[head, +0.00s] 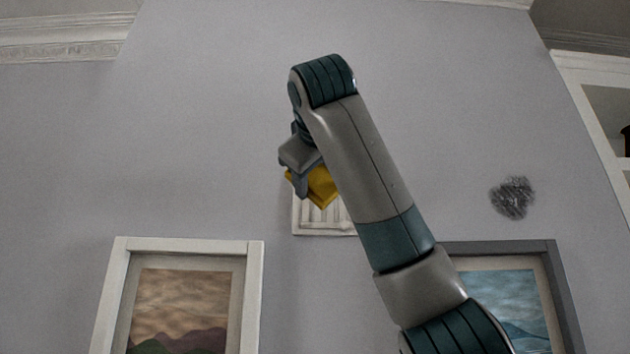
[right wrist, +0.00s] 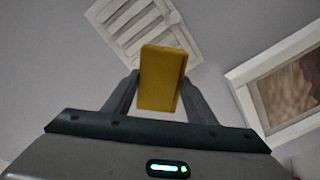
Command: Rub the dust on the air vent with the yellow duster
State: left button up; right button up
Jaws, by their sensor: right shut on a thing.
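The yellow duster (head: 323,190) is a small block held in my right gripper (head: 301,180), whose fingers are shut on its two sides. In the right wrist view the duster (right wrist: 162,78) stands out between the fingers. The white slatted air vent (head: 306,222) is on the wall behind the duster, and my right arm covers part of it. In the right wrist view the vent (right wrist: 122,28) is beyond the duster's upper end; I cannot tell whether they touch. No dust is discernible on the visible part of the vent. My left gripper is not in view.
A dark grey smudge (head: 512,198) marks the wall to the right of the vent. A white-framed picture (head: 254,300) hangs at lower left, a grey-framed one (head: 562,300) at lower right. White shelving (head: 585,90) stands at the right edge. The wall left of the vent is bare.

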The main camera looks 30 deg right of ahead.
jog(key=shift+s, duration=0.1)
jog(key=shift+s+a+b, duration=0.2)
jog(key=shift+s+b, duration=0.25)
jog(key=shift+s, duration=0.1)
jog(key=shift+b+v, duration=0.3)
jog(key=shift+v, duration=0.55)
jog(key=shift+w, duration=0.1)
